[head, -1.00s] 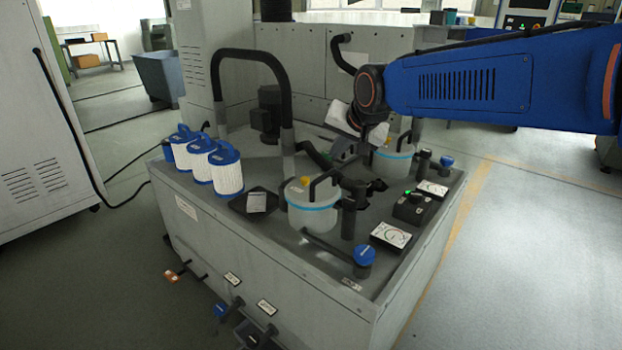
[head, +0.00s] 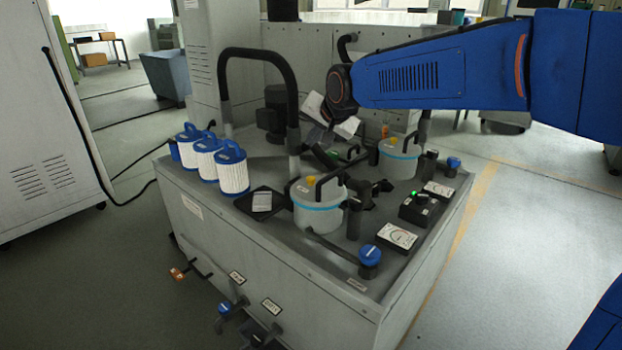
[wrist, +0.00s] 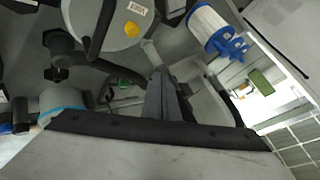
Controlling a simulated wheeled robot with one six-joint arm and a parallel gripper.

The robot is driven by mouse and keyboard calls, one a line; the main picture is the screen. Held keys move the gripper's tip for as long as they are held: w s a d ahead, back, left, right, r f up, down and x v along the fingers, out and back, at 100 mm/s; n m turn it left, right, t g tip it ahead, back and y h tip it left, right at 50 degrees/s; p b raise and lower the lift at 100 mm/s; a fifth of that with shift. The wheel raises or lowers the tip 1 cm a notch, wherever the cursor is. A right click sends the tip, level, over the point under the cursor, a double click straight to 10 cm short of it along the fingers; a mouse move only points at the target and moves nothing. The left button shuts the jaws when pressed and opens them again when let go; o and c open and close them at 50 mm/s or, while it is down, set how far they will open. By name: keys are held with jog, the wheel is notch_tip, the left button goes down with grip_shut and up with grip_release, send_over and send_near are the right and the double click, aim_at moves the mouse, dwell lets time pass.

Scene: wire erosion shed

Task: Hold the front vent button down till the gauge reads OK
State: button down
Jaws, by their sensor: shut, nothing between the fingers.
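Filter cartridges (head: 233,178) stand left of a dark tray (head: 262,204). A tall black-grey hoop (head: 258,53) rises near the gripper. Blue knobs (head: 369,255), black valves and a box with a green light (head: 420,207) crowd the right side. Open floor lies right.

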aim_at(313, 180)
jog(key=shift+f, duration=4.2)
jog(key=shift+f, duration=0.2)
jog(key=shift+f, duration=0.2)
jog(key=shift+f, duration=0.55)
dwell(0.4)
jog(key=shift+r, duration=0.1)
dwell(1.9)
jog(key=shift+r, duration=0.85)
